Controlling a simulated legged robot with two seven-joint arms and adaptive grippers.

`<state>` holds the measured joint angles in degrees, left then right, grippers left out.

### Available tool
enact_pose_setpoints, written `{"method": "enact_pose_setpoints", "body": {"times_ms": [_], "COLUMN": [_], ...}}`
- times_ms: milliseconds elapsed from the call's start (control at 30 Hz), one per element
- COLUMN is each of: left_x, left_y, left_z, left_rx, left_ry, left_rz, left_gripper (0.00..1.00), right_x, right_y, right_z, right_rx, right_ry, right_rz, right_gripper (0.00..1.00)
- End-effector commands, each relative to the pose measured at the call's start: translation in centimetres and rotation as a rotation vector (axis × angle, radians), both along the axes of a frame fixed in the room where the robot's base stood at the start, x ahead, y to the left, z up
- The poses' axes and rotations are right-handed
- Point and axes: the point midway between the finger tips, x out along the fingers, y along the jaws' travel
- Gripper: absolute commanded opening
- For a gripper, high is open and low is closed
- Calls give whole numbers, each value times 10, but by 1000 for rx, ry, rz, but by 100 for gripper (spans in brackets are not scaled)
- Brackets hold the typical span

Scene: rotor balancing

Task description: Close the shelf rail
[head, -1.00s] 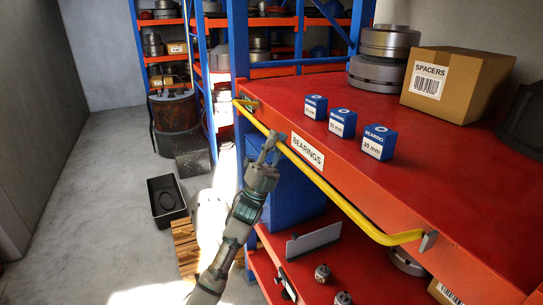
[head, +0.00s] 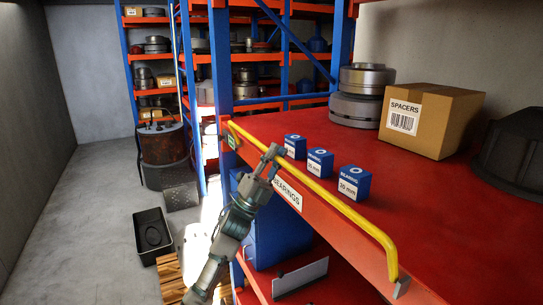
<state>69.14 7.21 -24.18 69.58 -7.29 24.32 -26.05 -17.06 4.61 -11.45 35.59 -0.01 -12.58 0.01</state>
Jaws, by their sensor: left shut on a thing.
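The yellow shelf rail (head: 335,199) runs along the front edge of the red shelf (head: 425,205), from a far bracket (head: 231,140) to a bent near end beside a grey bracket (head: 401,287). It stands slightly above the shelf edge. My left gripper (head: 272,158) is shut on the rail toward its far part, and its fingers hide a short piece of it. The arm also covers part of the BEARINGS label (head: 288,192). My right gripper is not in view.
Three blue bearing boxes (head: 319,163) stand on the shelf behind the rail. Behind them are metal rotor discs (head: 360,95), a SPACERS carton (head: 430,120) and a dark round part (head: 515,155). A black bin (head: 153,236) lies on the floor at left.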

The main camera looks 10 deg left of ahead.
Motion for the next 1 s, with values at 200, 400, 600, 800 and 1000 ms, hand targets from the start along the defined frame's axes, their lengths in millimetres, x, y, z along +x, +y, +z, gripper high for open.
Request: {"method": "enact_pose_setpoints", "body": {"times_ms": [200, 400, 600, 800, 1000], "left_x": [8, 14, 17, 19, 19], "left_y": [-10, -17, -22, -24, -25], "left_z": [2, 1, -1, -4, -5], "left_rx": [150, 238, 288, 306, 308], "left_ry": [100, 162, 199, 211, 213], "left_rz": [5, 4, 2, 0, -1], "left_gripper": [0, 0, 0, 0, 0], "right_x": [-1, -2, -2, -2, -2], "right_y": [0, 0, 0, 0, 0], "right_z": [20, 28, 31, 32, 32], "right_rx": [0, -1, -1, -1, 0], "right_ry": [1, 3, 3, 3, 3], "right_rz": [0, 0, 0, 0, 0], "right_gripper": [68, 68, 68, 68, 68]}}
